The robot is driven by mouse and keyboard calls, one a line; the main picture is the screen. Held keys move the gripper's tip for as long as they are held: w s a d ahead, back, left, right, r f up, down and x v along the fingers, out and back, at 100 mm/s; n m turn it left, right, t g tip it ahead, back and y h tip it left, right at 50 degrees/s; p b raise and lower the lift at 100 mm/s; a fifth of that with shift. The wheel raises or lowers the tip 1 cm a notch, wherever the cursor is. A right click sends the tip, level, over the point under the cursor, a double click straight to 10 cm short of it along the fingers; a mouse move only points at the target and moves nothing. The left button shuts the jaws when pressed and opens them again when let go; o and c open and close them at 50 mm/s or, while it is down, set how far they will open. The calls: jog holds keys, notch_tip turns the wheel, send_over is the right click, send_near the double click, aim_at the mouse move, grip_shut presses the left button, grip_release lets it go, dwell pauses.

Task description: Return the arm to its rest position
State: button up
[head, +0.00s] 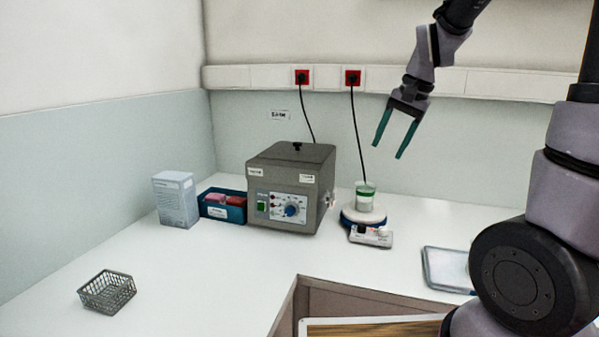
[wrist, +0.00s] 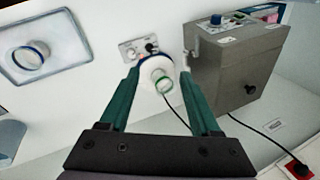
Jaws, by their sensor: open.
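My gripper (head: 396,136) hangs in the air above the back right of the bench, its two green fingers spread apart and empty. In the head view it is above and to the right of a beaker (head: 365,196) with a green band, which stands on a round white and blue stirrer (head: 363,217). In the wrist view my gripper (wrist: 183,75) shows open, with the beaker (wrist: 160,82) seen between its fingers from above. The beaker is apart from the fingers.
A grey mill box (head: 292,187) stands left of the stirrer. Further left are a blue bin (head: 222,210), a carton (head: 175,199) and a wire basket (head: 106,292). A tray (head: 446,270) lies at right. Black cables run to red wall sockets (head: 352,78). The front left bench is mostly clear.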

jog(key=s+d+r+n+t, duration=0.1)
jog(key=s+r+t, duration=0.1)
jog(key=s+r, duration=0.3)
jog(key=s+d+r+n+t, duration=0.1)
jog(key=s+r, duration=0.3)
jog(key=s, duration=0.6)
jog(key=shift+d+r+n+t+h, duration=0.35)
jog(key=shift+d+t+h, duration=0.1)
jog(key=shift+t, duration=0.35)
